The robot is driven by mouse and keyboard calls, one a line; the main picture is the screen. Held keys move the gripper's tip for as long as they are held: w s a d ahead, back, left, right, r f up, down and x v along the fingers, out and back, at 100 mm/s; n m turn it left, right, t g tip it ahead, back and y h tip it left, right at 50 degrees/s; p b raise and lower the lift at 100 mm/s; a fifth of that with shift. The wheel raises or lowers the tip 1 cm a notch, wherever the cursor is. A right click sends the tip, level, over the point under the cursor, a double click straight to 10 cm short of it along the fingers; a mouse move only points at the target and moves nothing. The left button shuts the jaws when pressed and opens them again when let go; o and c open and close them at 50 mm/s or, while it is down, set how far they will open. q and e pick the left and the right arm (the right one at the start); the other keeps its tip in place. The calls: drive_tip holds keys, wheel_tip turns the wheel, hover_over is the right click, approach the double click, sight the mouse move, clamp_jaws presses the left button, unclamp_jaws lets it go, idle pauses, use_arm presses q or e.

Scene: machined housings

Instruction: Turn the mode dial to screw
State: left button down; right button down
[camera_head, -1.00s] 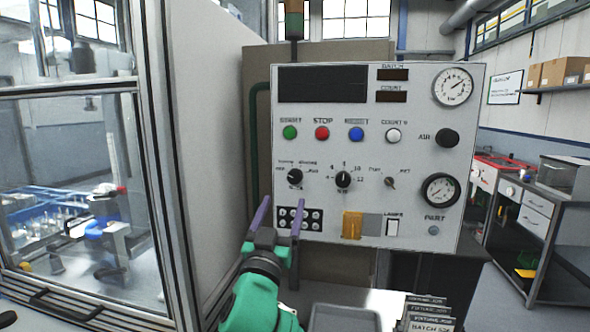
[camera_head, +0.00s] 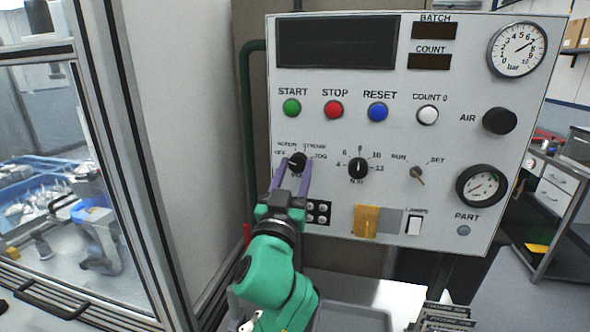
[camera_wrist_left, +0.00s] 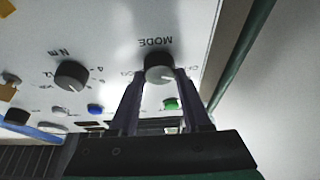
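The mode dial (camera_head: 297,161) is a round black knob at the left of the panel's lower row. Labels are printed around it, with OFF at its left, JOG at its right, and a blurred word like SCREW at upper left. My left gripper (camera_head: 296,164) has one purple finger on each side of the dial, close against it, and looks shut on it. In the left wrist view, the dial (camera_wrist_left: 160,67) sits between the two fingertips under an upside-down MODE label. Its white mark shows there, but its exact setting is hard to read. My right gripper is not in view.
The control panel (camera_head: 330,215) also carries the N m dial (camera_head: 359,168), a small RUN/SET switch (camera_head: 417,176), coloured buttons and gauges. A yellow flap (camera_head: 367,221) is below. A glass-fronted enclosure (camera_head: 100,130) stands at left. A grey tray (camera_head: 350,320) lies below the panel.

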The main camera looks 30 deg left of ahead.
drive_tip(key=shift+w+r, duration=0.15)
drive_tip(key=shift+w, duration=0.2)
use_arm(q)
drive_tip(key=shift+m+h, duration=0.4)
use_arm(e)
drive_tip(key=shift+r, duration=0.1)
use_arm(q)
drive_tip(key=m+h+p, duration=0.1)
drive_tip(key=m+p, duration=0.1)
drive_tip(key=m, duration=0.1)
drive_tip(key=shift+r+m+h, duration=0.15)
drive_tip(key=shift+m+h, duration=0.25)
drive_tip(key=m+h+p, duration=0.1)
drive_tip(key=m, duration=0.1)
drive_tip(key=m+h+p, duration=0.1)
drive_tip(key=m+p, duration=0.1)
drive_tip(key=shift+a+r+m, duration=0.1)
drive_tip(key=shift+a+m, duration=0.05)
drive_tip(key=shift+m, duration=0.15)
drive_tip(key=shift+m+g+h+p, duration=0.3)
drive_tip(key=shift+m+h+p, duration=0.7)
drive_tip(key=shift+m, duration=0.7)
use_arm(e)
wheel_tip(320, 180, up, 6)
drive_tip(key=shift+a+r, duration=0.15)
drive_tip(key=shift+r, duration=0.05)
